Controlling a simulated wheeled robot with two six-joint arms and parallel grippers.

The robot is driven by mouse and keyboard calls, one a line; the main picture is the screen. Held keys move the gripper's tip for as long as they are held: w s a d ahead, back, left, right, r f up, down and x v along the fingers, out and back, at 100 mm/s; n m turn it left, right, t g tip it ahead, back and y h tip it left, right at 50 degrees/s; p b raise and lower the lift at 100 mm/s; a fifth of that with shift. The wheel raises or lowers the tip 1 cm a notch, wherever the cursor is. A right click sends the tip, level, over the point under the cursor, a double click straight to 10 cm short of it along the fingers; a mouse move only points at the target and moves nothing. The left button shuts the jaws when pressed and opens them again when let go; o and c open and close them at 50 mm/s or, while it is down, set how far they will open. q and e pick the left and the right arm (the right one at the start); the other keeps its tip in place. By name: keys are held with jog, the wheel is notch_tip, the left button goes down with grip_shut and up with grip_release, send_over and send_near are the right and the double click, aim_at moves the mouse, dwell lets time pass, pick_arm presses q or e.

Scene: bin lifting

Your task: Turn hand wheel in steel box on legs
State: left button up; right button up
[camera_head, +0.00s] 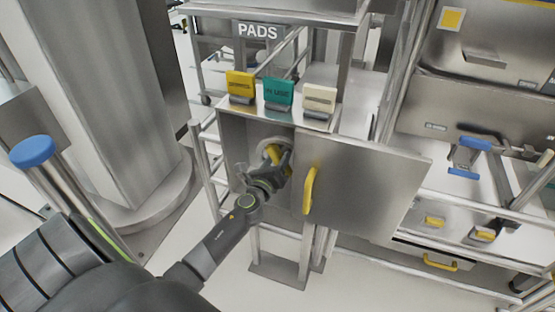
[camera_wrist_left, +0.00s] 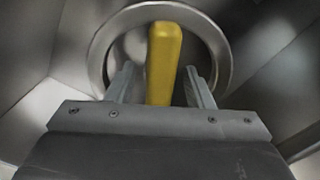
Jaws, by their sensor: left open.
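The steel box (camera_head: 232,140) stands on legs in the middle of the head view, with its door (camera_head: 362,180) swung open to the right. A yellow handle (camera_head: 309,188) is on the door. Inside the box is the hand wheel, a round metal ring with a yellow bar; the ring (camera_wrist_left: 218,40) and the yellow bar (camera_wrist_left: 163,62) show clearly in the left wrist view. My left gripper (camera_head: 278,160) reaches into the box. In the left wrist view its open fingers (camera_wrist_left: 160,88) stand on either side of the yellow bar. Contact cannot be told. My right gripper is not in view.
Yellow (camera_head: 240,85), teal (camera_head: 278,93) and cream (camera_head: 319,99) tags stand on top of the box. A steel column (camera_head: 110,90) is at the left. A rail frame with steel panels (camera_head: 470,110) is at the right. The open door blocks the box's right side.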

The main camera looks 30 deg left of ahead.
pick_arm(q)
jog(key=shift+w+a, duration=0.1)
jog(key=shift+w, duration=0.4)
